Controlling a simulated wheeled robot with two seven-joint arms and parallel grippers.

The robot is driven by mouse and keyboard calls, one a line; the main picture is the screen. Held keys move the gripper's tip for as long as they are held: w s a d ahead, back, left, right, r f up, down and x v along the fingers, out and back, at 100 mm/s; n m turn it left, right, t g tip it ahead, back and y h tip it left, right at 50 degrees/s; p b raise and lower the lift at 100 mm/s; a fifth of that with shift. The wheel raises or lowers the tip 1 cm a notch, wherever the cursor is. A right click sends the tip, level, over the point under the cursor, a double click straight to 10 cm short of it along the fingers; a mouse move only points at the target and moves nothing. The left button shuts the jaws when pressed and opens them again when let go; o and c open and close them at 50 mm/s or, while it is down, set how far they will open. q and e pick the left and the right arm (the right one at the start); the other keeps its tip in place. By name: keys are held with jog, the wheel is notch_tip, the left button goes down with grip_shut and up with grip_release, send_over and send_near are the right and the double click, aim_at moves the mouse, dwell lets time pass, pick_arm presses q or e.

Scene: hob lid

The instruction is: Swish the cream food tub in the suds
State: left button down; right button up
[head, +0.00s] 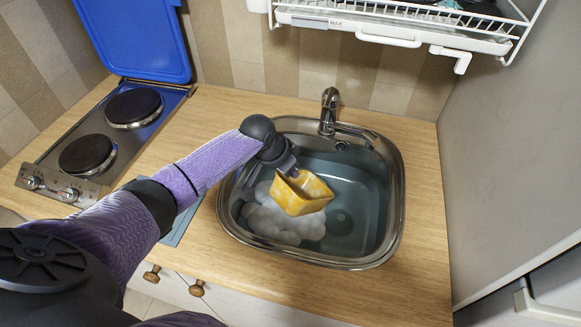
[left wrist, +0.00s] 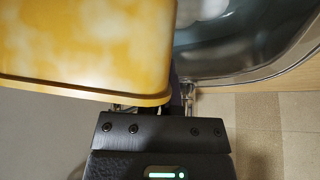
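The food tub (head: 305,196) is yellow-orange with paler cream patches, and it is tilted over the sink basin. Its side fills the upper left of the left wrist view (left wrist: 85,45). My left gripper (head: 287,170) holds the tub by its rim at the upper left. In the left wrist view, the finger parts (left wrist: 180,103) show at the tub's edge, partly hidden by it. White suds (head: 285,225) float on the water at the left and front of the basin, just below the tub. I cannot tell whether the tub touches them. My right gripper is not in view.
The steel sink (head: 394,190) has a tap (head: 329,110) at its back edge. A two-plate hob (head: 113,145) with a raised blue lid (head: 135,40) stands to the left. A white dish rack (head: 400,22) hangs above the back. A grey wall or cabinet rises at right.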

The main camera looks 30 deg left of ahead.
aim_at(301, 193)
pick_arm(q)
notch_tip(301, 193, down, 12)
jog(key=b, duration=0.8)
jog(key=shift+r, duration=0.15)
